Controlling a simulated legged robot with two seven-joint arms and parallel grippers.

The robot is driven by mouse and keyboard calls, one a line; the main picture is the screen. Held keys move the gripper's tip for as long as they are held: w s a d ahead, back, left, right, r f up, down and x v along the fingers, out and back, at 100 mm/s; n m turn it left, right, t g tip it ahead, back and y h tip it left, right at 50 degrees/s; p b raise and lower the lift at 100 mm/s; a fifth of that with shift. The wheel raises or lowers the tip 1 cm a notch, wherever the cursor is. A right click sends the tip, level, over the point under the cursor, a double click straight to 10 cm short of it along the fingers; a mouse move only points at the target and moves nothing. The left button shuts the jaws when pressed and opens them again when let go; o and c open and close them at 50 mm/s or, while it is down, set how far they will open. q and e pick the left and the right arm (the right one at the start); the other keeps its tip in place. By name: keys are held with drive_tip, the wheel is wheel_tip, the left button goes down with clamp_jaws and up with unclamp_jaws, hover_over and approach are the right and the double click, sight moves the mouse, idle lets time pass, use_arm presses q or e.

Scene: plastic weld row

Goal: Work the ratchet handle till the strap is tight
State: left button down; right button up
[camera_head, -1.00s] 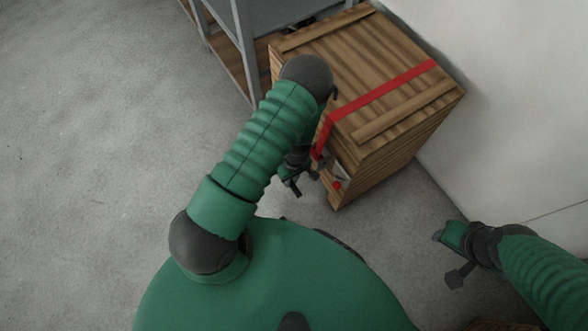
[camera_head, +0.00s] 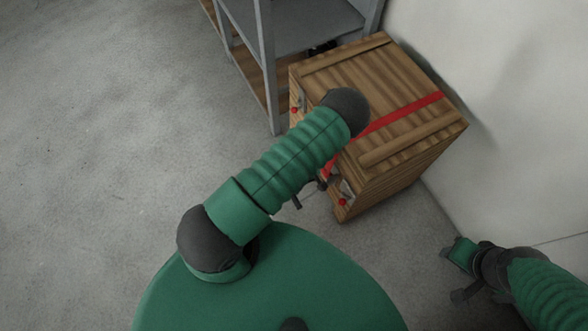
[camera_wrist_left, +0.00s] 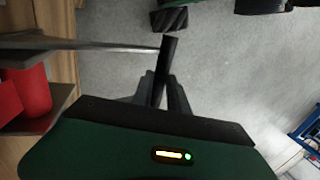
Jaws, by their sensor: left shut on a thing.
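A red strap (camera_head: 405,107) runs over the top of a wooden crate (camera_head: 375,72) and down its front side. The metal ratchet (camera_head: 337,186) sits low on that side, partly hidden by my left arm. In the left wrist view, a flat grey lever (camera_wrist_left: 85,44) comes in from the left and meets a dark handle bar (camera_wrist_left: 170,52). My left gripper (camera_wrist_left: 162,88) is shut on this bar. In the head view my left gripper (camera_head: 310,190) is mostly hidden behind the arm. My right gripper (camera_head: 462,272) hangs empty at lower right, its jaw gap unclear.
A grey metal shelf (camera_head: 262,60) stands beside the crate at its left. A pale wall (camera_head: 500,110) is close on the right. A bracket with a red spot (camera_head: 295,109) is on the crate's left corner. Open concrete floor (camera_head: 100,140) lies to the left.

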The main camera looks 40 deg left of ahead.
use_arm(q)
drive_tip(key=shift+w+d+r, duration=0.1)
drive_tip(key=shift+w+r, duration=0.05)
drive_tip(key=shift+w, duration=0.4)
drive_tip(key=c, duration=1.5)
unclamp_jaws()
drive_tip(key=shift+o, duration=1)
drive_tip(key=shift+s, duration=0.2)
drive_tip(key=p+v, duration=0.5)
drive_tip(key=v, duration=1.1)
drive_tip(key=shift+r+p, duration=0.35)
drive_tip(key=shift+p, duration=0.05)
drive_tip(key=shift+d, duration=0.1)
